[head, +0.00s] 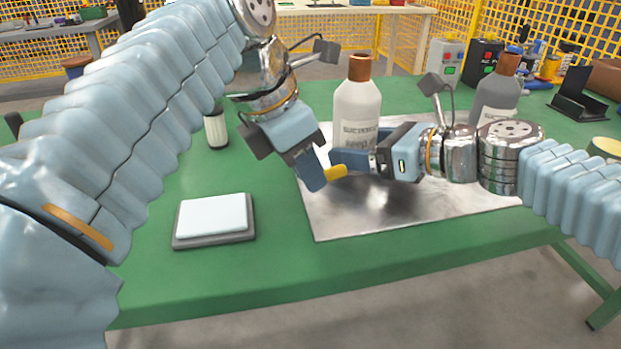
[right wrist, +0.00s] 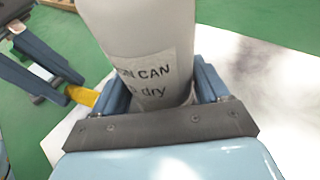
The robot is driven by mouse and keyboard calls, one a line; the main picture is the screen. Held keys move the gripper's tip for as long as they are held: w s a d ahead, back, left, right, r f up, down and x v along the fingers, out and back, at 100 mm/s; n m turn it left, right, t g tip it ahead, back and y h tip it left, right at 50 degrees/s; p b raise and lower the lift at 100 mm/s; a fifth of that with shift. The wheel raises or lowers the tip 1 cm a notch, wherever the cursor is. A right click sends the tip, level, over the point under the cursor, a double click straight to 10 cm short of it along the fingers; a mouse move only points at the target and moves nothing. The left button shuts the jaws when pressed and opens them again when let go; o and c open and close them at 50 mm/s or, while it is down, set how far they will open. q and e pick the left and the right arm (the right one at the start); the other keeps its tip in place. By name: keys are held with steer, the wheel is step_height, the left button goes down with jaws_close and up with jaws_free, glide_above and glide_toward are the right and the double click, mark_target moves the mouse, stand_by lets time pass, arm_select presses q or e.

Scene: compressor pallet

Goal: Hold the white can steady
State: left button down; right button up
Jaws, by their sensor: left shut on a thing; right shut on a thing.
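The white can (head: 357,104), a bottle shape with an orange-brown cap, stands upright on the metal sheet (head: 330,222) in the head view. My right gripper (head: 368,158) is shut around its lower body. In the right wrist view the can (right wrist: 140,32) sits between both fingers, its label partly legible with "CAN" and "dry". My left gripper (head: 318,178) is in front of the can and to its left, shut on a small yellow piece (head: 336,172). The yellow piece also shows in the right wrist view (right wrist: 82,96), close to the right gripper's finger.
A grey bottle (head: 496,98) with a brown cap stands behind my right arm. A white pad on a grey base (head: 213,218) lies at the front left of the green table (head: 300,266). A small white cylinder (head: 216,130) and a black stand (head: 579,95) are farther back.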

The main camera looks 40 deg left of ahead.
steer(key=o, duration=0.8)
arm_select(q)
step_height(320, 180, up, 8)
arm_select(e)
steer(key=shift+d, duration=0.1)
